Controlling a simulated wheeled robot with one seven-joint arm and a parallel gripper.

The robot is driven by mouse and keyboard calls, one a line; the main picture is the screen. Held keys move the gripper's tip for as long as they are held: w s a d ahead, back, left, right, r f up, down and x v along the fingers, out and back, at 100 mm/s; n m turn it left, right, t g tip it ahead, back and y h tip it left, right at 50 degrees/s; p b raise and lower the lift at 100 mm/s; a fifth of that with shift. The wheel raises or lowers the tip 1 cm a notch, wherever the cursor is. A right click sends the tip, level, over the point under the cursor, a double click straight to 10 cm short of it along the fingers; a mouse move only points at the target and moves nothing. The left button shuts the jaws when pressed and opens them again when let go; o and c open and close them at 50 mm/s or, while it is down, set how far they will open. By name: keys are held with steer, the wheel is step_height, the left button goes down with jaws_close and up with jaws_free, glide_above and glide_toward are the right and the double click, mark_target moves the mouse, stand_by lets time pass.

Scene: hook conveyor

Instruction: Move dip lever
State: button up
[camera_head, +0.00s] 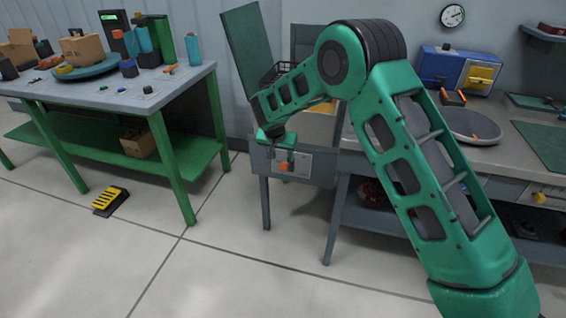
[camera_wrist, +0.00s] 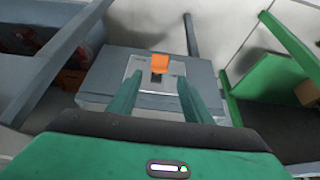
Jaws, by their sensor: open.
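The dip lever, with an orange handle (camera_wrist: 160,63), sits on a light plate on the front of a grey cabinet-like station (camera_head: 262,160). In the wrist view the handle lies just beyond the fingertips, roughly centred between them. In the head view the orange handle (camera_head: 284,167) shows just below my gripper (camera_head: 284,150). My gripper also shows in the wrist view (camera_wrist: 158,82), its two green fingers spread apart with nothing between them. I cannot tell the exact gap from fingertips to handle. My arm hides part of the station's top and right side.
A wire basket (camera_head: 275,72) shows at the station behind my arm. A tall green panel (camera_head: 247,50) stands beside it. A green-legged table (camera_head: 110,92) with boxes is at left, and a yellow-black pedal (camera_head: 111,201) lies on the floor. The floor between is clear.

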steer(key=shift+v, duration=1.05)
steer(key=s+d+r+n, duration=0.1)
steer(key=s+d+r, duration=0.75)
steer(key=d, duration=0.25)
steer(key=s+d+r+n, duration=0.1)
steer(key=s+d+r, duration=0.6)
steer(key=d+r, duration=0.35)
steer(key=s+d+m+g, duration=0.1)
steer(key=s+d, duration=0.5)
steer(key=s, duration=0.6)
steer(key=s+d+m+g+y, duration=0.1)
steer(key=s+d+m+g, duration=0.1)
steer(key=s+d, duration=0.5)
steer(key=s+d+m+g, duration=0.1)
steer(key=s+d, duration=0.5)
steer(key=s, duration=1.1)
steer(key=shift+d+f+m+g, duration=0.2)
steer(key=shift+m+g, duration=0.2)
steer(key=shift+g, duration=0.1)
